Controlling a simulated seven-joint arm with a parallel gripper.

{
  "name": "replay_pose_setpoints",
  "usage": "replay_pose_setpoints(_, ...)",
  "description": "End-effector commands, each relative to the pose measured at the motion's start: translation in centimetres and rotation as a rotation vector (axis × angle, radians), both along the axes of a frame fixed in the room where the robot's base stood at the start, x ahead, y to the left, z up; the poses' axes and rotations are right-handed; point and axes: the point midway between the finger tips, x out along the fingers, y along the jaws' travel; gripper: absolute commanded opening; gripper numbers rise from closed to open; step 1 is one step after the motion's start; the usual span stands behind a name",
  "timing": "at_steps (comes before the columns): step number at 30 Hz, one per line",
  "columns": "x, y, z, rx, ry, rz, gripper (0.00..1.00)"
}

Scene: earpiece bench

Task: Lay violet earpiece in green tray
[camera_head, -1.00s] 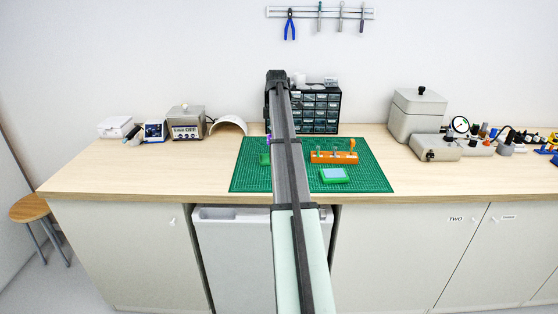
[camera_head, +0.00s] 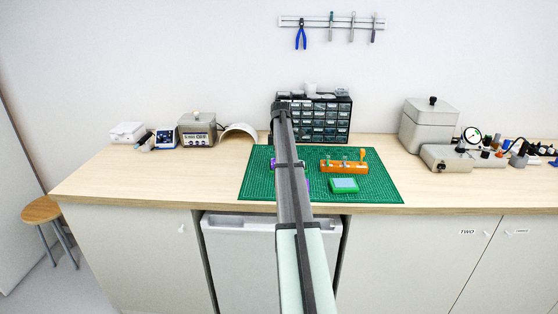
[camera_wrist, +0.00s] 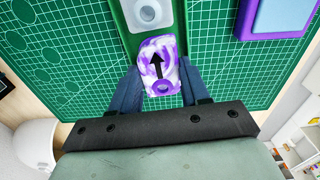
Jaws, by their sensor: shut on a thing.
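The violet and white marbled earpiece (camera_wrist: 170,48) has a black arrow on its face. My gripper (camera_wrist: 160,72) is shut on it, with one dark finger on each side. The green tray (camera_wrist: 124,22) lies beyond and partly under it in the wrist view, with a pale hollowed insert (camera_wrist: 148,12) showing. The earpiece overlaps the tray's near part; I cannot tell whether they touch. In the head view my arm hides the gripper and most of this spot; a small violet patch (camera_head: 272,163) shows at its left.
A violet block with a blue top (camera_wrist: 282,14) lies at the wrist view's upper right. On the green cutting mat (camera_head: 385,190) are a green block with a pale top (camera_head: 344,186) and an orange rack (camera_head: 343,166). A drawer cabinet (camera_head: 327,122) stands behind the mat.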

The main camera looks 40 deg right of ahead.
Motion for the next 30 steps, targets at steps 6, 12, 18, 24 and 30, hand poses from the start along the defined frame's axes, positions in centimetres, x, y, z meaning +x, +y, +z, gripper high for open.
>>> replay_pose_setpoints(6,-0.01,0.0,-0.83,0.0,0.0,0.0,0.04)
replay_pose_setpoints(12,-0.02,0.01,-0.96,0.0,0.0,0.0,0.04)
replay_pose_setpoints(18,-0.01,0.01,-1.08,0.0,0.0,0.0,0.58)
replay_pose_setpoints(24,-0.01,0.01,-1.07,0.0,0.0,0.0,0.71)
replay_pose_setpoints(30,0.0,0.0,-0.96,0.0,0.0,0.0,0.71)
